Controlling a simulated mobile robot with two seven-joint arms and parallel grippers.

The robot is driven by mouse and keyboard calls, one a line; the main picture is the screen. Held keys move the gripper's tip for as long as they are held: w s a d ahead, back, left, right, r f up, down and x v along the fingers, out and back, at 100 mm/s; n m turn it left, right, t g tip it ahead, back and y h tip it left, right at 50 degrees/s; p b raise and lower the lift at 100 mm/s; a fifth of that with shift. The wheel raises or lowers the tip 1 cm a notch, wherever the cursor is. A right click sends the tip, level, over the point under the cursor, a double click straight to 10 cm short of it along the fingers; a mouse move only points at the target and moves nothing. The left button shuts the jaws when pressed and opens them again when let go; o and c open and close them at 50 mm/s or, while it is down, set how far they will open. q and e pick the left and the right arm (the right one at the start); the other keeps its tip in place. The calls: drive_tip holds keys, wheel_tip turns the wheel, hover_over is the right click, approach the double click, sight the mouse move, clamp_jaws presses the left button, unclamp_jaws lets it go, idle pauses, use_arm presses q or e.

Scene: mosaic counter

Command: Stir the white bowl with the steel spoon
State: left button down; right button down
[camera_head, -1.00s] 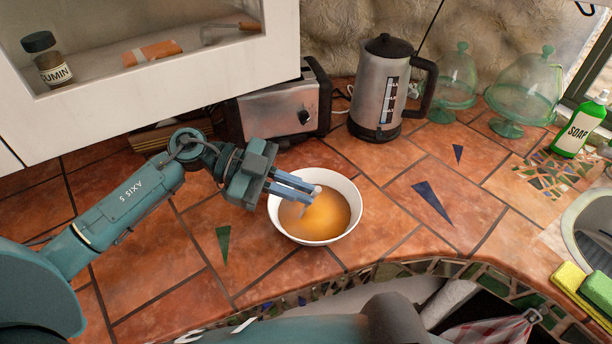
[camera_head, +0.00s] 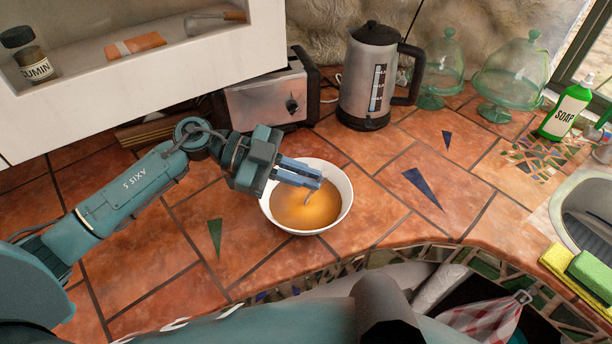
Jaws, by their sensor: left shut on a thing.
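The white bowl (camera_head: 345,208) stands on the terracotta tile counter with orange-brown liquid (camera_head: 302,212) in it. My left gripper (camera_head: 320,179) is over the bowl's back part, its blue fingers shut. A small piece of the steel spoon (camera_head: 308,198) shows below the fingertips, reaching down to the liquid. The rest of the spoon is hidden by the fingers or the liquid. My right gripper is not in view.
A toaster (camera_head: 265,104) and a steel kettle (camera_head: 367,84) stand behind the bowl. Glass domes (camera_head: 512,74), a green soap bottle (camera_head: 565,112) and sponges (camera_head: 590,272) by the sink are to the right. Tiles right of the bowl are clear.

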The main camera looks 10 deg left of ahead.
use_arm(q)
wheel_tip(320, 180, up, 11)
drive_tip(key=s+d, duration=0.2)
idle(1.1)
drive_tip(key=shift+f, duration=0.15)
idle(0.3)
